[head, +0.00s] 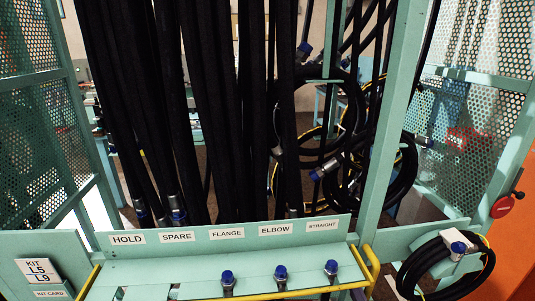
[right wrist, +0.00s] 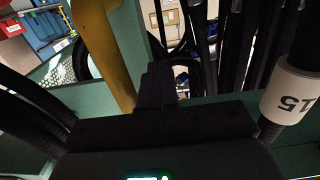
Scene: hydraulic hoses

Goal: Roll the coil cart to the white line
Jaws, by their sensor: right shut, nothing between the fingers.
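Coiled black hoses (head: 408,172) hang on a teal frame (head: 398,120) in the back right of the head view. I cannot tell whether this frame is the coil cart. No white line shows on the floor in either view. My right gripper (right wrist: 157,84) shows in the right wrist view as dark fingers, shut and empty. A thick yellow bar (right wrist: 110,50) runs just left of the fingers; I cannot tell whether they touch it. Neither gripper shows in the head view.
A teal rack panel (head: 190,252) with labels and blue-capped fittings (head: 280,272) stands in front, with yellow rails (head: 368,262) at its ends. Many long black hoses (head: 215,100) hang behind it. Another coil (head: 412,275) hangs at right. A hose tagged 15 (right wrist: 297,95) is close right of the wrist.

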